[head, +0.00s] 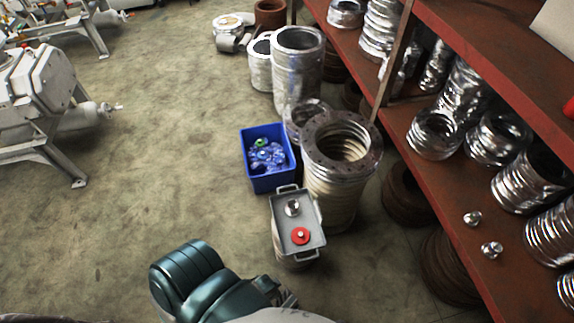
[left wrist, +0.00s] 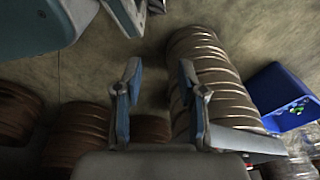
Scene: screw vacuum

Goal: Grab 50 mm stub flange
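Small silvery flange-like parts show in the head view. One (head: 292,208) lies in a grey tray (head: 318,236) near a red ring-shaped part (head: 301,236) with a pale centre. Two more, a farther one (head: 472,218) and a nearer one (head: 491,250), lie on the red shelf at right. I cannot read which is 50 mm. In the left wrist view my left gripper (left wrist: 160,95) is open, with nothing seen between its fingers. In the head view a teal arm of mine is at bottom centre, its gripper mostly hidden. I cannot tell which arm it is.
The tray sits on a stack beside a tall ringed metal column (head: 335,190). A blue bin (head: 268,185) with bluish items stands behind it, also in the left wrist view (left wrist: 275,120). The red shelf (head: 450,200) holds many rings.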

